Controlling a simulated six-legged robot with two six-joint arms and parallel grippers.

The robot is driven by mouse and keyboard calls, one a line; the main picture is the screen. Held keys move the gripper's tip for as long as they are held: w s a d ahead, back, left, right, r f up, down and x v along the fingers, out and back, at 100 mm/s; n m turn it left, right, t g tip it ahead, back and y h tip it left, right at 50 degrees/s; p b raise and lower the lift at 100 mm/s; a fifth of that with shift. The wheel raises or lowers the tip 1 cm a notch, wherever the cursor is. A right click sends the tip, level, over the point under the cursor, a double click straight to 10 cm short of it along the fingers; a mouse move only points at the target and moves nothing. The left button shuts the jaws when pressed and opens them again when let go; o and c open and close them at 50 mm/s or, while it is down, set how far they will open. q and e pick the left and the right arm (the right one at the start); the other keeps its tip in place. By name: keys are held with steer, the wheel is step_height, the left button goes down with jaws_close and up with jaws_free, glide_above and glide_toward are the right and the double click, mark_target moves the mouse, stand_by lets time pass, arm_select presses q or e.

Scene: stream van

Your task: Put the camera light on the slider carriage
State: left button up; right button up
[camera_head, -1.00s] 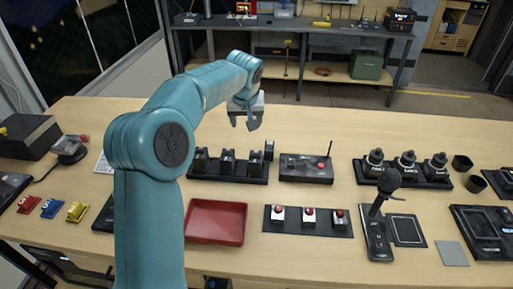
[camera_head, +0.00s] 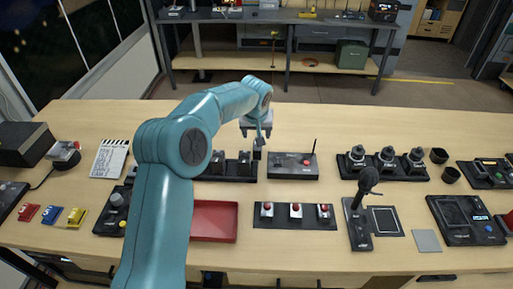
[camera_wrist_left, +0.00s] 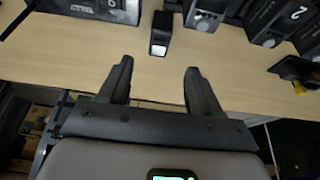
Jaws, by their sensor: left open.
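A small upright black block (camera_head: 257,151), which looks like the camera light, stands just right of a row of black units (camera_head: 230,163). In the left wrist view the block (camera_wrist_left: 161,33) stands on the wood beyond the gap between my fingers, apart from them. My left gripper (camera_head: 256,132) is open and empty, just behind the block in the head view; its two fingers also show in the left wrist view (camera_wrist_left: 159,67). I cannot tell which thing is the slider carriage. My right gripper is out of view.
A black control box (camera_head: 293,165) with an antenna stands right of the block. In front are a red tray (camera_head: 215,221) and a black plate (camera_head: 296,222) with red-topped buttons. A microphone (camera_head: 366,182) stands to the right. The table's far strip (camera_head: 330,125) is clear.

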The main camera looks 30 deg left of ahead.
mark_target(256, 149)
arm_select(q)
steer(key=x, duration=0.3)
steer(key=shift+f, duration=0.1)
steer(key=shift+a+f+p, duration=0.1)
steer(key=shift+f+p, duration=0.15)
steer(key=shift+p, duration=0.2)
steer(key=p+x, duration=0.1)
steer(key=x, duration=0.3)
steer(key=shift+w+p, duration=0.1)
steer(key=shift+p, duration=0.3)
steer(key=shift+w+f, duration=0.15)
steer(key=shift+f, duration=0.3)
steer(key=shift+r, duration=0.1)
steer(key=shift+c, duration=0.3)
steer(key=c, duration=1)
jaws_close()
